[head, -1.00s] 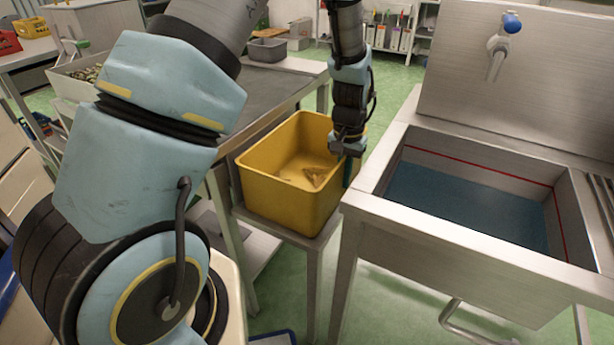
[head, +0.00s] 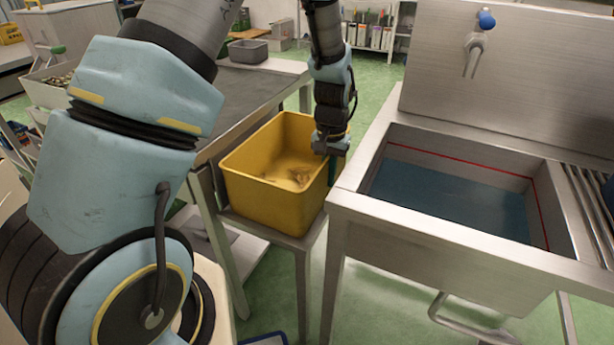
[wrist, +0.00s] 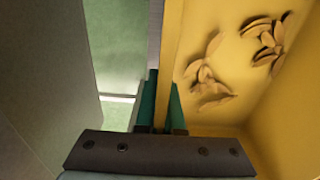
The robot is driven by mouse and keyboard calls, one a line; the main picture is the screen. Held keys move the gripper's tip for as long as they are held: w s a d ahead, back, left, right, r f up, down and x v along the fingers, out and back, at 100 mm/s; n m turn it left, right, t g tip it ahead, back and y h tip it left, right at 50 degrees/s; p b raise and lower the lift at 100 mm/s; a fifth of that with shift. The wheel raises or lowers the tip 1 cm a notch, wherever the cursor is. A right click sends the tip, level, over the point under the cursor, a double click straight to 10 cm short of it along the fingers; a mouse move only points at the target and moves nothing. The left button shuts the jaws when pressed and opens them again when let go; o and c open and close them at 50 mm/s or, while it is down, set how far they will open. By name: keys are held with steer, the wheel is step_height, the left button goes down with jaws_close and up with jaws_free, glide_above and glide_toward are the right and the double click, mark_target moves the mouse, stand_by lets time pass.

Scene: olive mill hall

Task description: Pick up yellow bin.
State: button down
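The yellow bin (head: 262,196) stands upright on a low metal stand, left of the sink in the head view. It is an open box with some brown, leaf-like pieces (wrist: 207,80) on its floor. My gripper (head: 331,168) points down at the bin's right wall. In the wrist view, the teal fingers (wrist: 162,105) sit one on each side of the yellow wall, close against it with little or no gap. The gripper looks shut on this wall. The fingertips are partly hidden in the head view.
A metal sink (head: 440,240) with blue water stands close on the right. A dark-topped table (head: 236,108) with a grey tub (head: 248,51) is behind and left of the bin. The low stand (head: 272,233) holds the bin. Green floor is free in front.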

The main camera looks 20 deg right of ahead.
steer(key=shift+r, duration=0.1)
step_height(320, 180, up, 28)
steer(key=shift+p, duration=0.35)
